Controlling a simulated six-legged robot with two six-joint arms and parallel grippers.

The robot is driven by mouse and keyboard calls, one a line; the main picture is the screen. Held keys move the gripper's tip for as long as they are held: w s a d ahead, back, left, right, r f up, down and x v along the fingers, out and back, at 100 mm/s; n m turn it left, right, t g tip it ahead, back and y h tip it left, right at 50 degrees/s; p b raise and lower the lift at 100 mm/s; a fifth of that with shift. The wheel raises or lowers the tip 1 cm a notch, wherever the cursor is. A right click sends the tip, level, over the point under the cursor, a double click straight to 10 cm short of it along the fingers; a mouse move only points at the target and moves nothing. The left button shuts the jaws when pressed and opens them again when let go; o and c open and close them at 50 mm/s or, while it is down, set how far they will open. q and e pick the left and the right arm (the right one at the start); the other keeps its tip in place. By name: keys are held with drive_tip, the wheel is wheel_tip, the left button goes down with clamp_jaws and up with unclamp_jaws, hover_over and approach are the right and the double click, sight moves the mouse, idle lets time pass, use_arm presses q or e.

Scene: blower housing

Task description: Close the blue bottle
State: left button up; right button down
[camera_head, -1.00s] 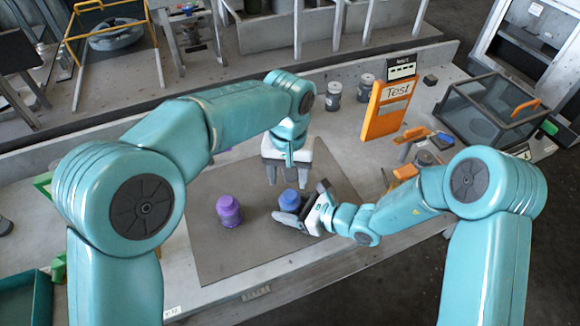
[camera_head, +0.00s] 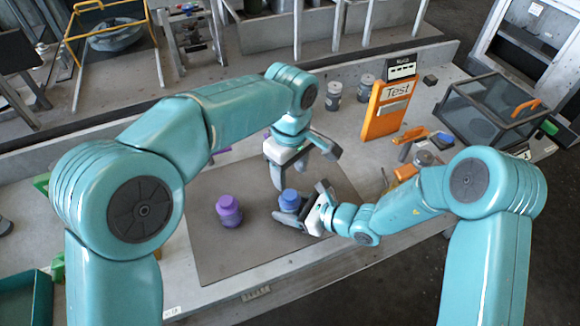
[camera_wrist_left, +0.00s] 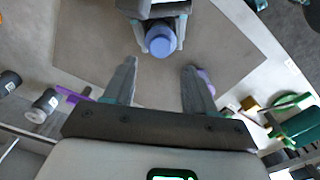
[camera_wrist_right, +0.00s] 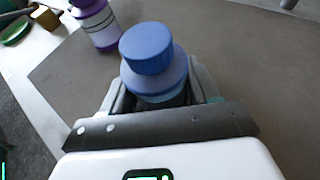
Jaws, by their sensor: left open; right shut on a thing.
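The blue bottle (camera_head: 289,200) stands upright near the middle of the grey mat (camera_head: 240,260). My right gripper (camera_head: 301,202) is shut around it from the right. In the right wrist view a darker blue cap (camera_wrist_right: 147,48) sits on top of the bottle's wider shoulder (camera_wrist_right: 158,82); whether it is screwed down I cannot tell. My left gripper (camera_head: 304,170) is open and empty, pointing down, above and just behind the bottle. In the left wrist view the bottle's top (camera_wrist_left: 161,41) shows beyond the tips of its two spread fingers.
A purple bottle (camera_head: 229,212) stands on the mat left of the blue one. Two grey canisters (camera_head: 334,94), an orange "Test" board (camera_head: 388,105) and a clear-sided box (camera_head: 490,112) stand toward the back right. The mat's front left part is bare.

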sight(290, 194)
use_arm(q)
wheel_tip(290, 194, down, 8)
drive_tip(key=shift+r, duration=0.25)
